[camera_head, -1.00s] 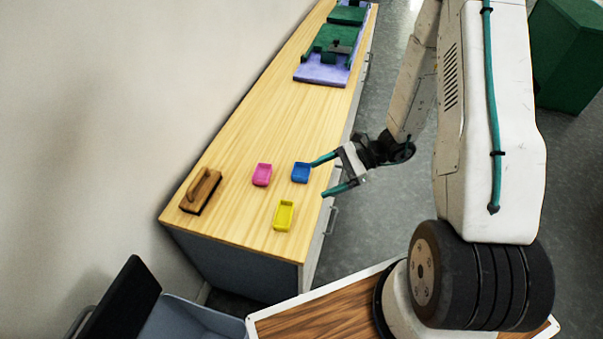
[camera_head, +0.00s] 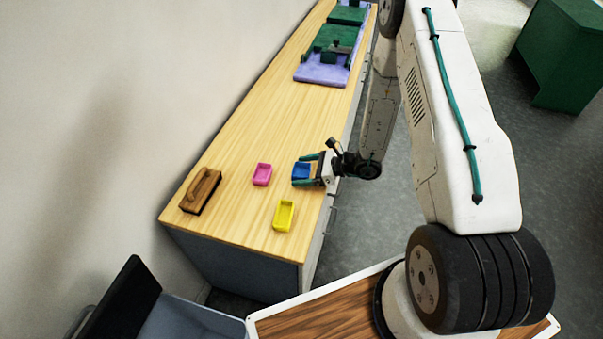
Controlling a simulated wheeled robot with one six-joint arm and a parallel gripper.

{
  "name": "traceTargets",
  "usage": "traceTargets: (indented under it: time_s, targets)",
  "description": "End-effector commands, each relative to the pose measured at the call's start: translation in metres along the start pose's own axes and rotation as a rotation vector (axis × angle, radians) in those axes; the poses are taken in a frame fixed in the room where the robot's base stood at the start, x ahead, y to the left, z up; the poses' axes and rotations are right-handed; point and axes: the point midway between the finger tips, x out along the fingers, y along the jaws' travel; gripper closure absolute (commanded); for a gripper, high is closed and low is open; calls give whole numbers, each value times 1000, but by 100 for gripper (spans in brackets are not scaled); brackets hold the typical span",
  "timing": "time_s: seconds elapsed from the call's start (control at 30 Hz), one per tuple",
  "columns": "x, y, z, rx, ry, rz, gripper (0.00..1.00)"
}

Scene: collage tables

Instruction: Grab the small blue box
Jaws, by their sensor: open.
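The small blue box (camera_head: 301,171) sits on the wooden table top, near its right edge. My gripper (camera_head: 299,170) is open, with its teal fingers pointing left over the table. One finger lies along the far side of the blue box and the other along its near side, so the box shows between them. I cannot tell whether the fingers touch it or how high they are above the table. The gripper's body hides the area just right of the box.
A pink box (camera_head: 262,174) stands left of the blue one, and a yellow box (camera_head: 284,215) stands nearer. A wooden block with a handle (camera_head: 201,191) is at the left edge. A purple board (camera_head: 318,72) with green parts lies at the far end. The table's middle is clear.

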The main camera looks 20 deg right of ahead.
Motion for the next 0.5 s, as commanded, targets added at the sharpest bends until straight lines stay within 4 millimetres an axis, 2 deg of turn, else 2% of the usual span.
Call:
traceTargets:
  time_s: [0.27, 0.3, 0.43, 0.47, 0.5]
  targets:
    - [6, 0, 0, 0, 0, -1, 15]
    - [6, 0, 0, 0, 0, -1, 21]
    - [5, 0, 0, 0, 0, -1, 57]
    - [5, 0, 0, 0, 0, -1, 63]
    - [5, 0, 0, 0, 0, -1, 63]
